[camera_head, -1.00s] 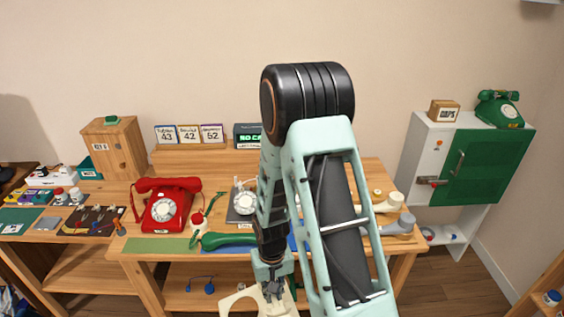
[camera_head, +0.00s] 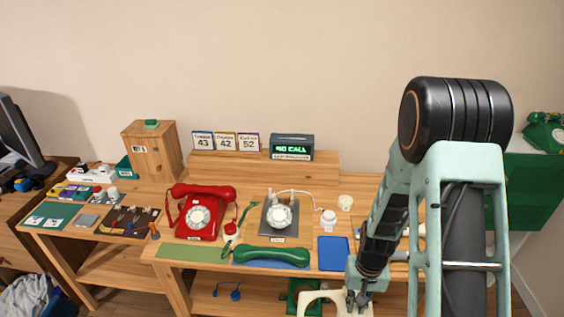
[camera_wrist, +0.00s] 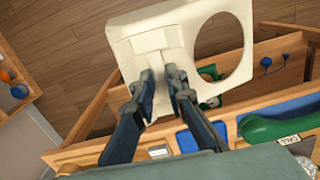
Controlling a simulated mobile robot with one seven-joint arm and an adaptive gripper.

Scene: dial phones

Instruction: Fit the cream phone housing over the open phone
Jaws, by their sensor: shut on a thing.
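The cream phone housing (camera_head: 322,298) is held by my gripper (camera_head: 356,300) in front of the table's front edge, low at the bottom of the head view. In the wrist view the housing (camera_wrist: 205,40) shows a large round hole, and my gripper (camera_wrist: 162,85) is shut on a narrow part of it. The open phone (camera_head: 281,214) stands on a dark mat on the table, its dial and inner parts bare, with a white cord running to the right. The housing is apart from the phone, to its front right. The housing's lower part is cut off in the head view.
A green handset (camera_head: 270,256) lies in front of the open phone, and a blue mat (camera_head: 333,254) lies to its right. A red phone (camera_head: 200,212) stands on the left. My arm hides the table's right side.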

